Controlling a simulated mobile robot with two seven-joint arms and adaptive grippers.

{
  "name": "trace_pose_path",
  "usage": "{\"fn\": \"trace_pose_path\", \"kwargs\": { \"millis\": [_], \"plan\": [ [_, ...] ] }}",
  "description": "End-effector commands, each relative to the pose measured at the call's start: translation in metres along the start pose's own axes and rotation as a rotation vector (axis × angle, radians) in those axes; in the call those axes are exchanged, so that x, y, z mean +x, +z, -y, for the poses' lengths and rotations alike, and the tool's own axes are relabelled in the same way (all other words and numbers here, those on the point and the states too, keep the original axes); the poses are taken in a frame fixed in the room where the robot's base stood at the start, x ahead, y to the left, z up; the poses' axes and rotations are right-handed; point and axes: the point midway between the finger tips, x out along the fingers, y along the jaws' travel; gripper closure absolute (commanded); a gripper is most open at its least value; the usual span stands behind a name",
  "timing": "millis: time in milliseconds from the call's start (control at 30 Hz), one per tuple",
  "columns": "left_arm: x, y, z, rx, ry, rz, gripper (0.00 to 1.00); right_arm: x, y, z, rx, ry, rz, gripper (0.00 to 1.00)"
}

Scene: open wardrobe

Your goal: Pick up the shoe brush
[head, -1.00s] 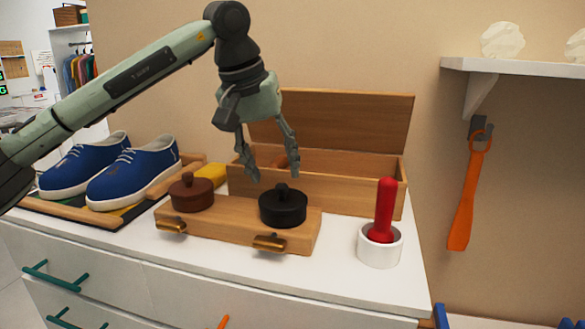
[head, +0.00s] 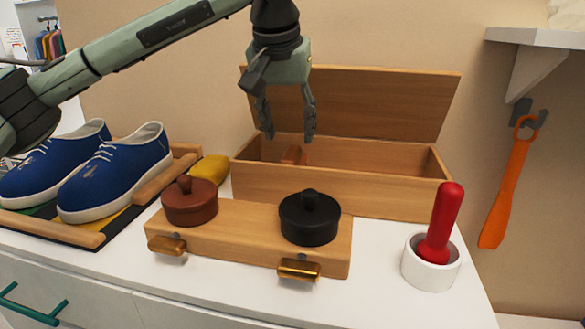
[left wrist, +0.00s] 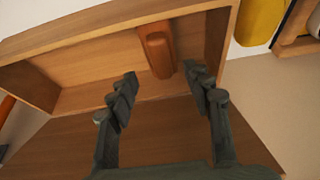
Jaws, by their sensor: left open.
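A reddish-brown block, which looks like the shoe brush (head: 293,155), lies inside the open wooden box (head: 330,190). In the left wrist view the brush (left wrist: 157,48) rests near one end of the box (left wrist: 75,60), its far end against the wall. My left gripper (head: 289,136) is open and empty, pointing down above the box. In the left wrist view the fingertips (left wrist: 161,72) are spread either side of the brush's near end, apparently still above it. In the head view the box's front wall hides the brush's lower part. My right gripper is not in view.
In front of the box is a wooden stand (head: 240,230) with a brown tin (head: 190,204) and a black tin (head: 310,221). A red-handled tool stands in a white cup (head: 430,268) at right. Blue shoes (head: 115,175) and a yellow cloth (head: 210,170) are left. The raised lid (head: 390,100) stands behind.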

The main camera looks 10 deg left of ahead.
Motion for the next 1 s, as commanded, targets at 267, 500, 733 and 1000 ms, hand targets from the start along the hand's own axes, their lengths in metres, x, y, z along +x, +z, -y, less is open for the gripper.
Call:
{"fn": "trace_pose_path", "kwargs": {
  "millis": [267,500,733,1000],
  "plan": [
    [0.032,-0.003,0.001,-0.001,-0.001,0.003,0.50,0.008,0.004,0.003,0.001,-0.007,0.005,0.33],
    [0.053,-0.003,0.001,-0.001,0.002,-0.001,0.50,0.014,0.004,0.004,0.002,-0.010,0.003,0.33],
    [0.053,-0.003,0.001,-0.001,0.001,-0.001,0.62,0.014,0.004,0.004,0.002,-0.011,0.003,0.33],
    [0.052,-0.003,0.001,-0.001,0.001,-0.001,0.96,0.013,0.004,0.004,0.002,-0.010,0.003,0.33]
  ]
}}
